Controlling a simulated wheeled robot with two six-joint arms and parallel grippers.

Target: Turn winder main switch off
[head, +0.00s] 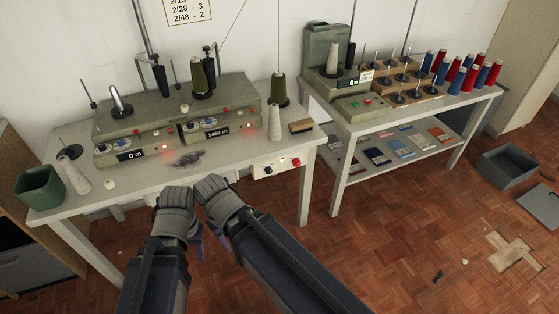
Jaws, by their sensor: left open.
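The grey-green winder (165,118) stands on the left white table, with one display reading 0 m and another reading about 1450 m. Red lights glow on its front. A white switch box (280,167) hangs on the table's front edge at the right, with a dark knob (268,170) and a red button (296,162). The knob's setting is too small to read. My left gripper (178,192) is open at the table's front edge, left of the box. My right gripper (211,186) is close beside it, nearer the box and apart from it; its fingers are hidden.
Dark thread tangle (188,158), wooden block (300,126) and green cone (279,92) are on the left table. A green bin (40,187) stands at its left end. The right table (405,112) holds another machine (335,65) and several thread cones.

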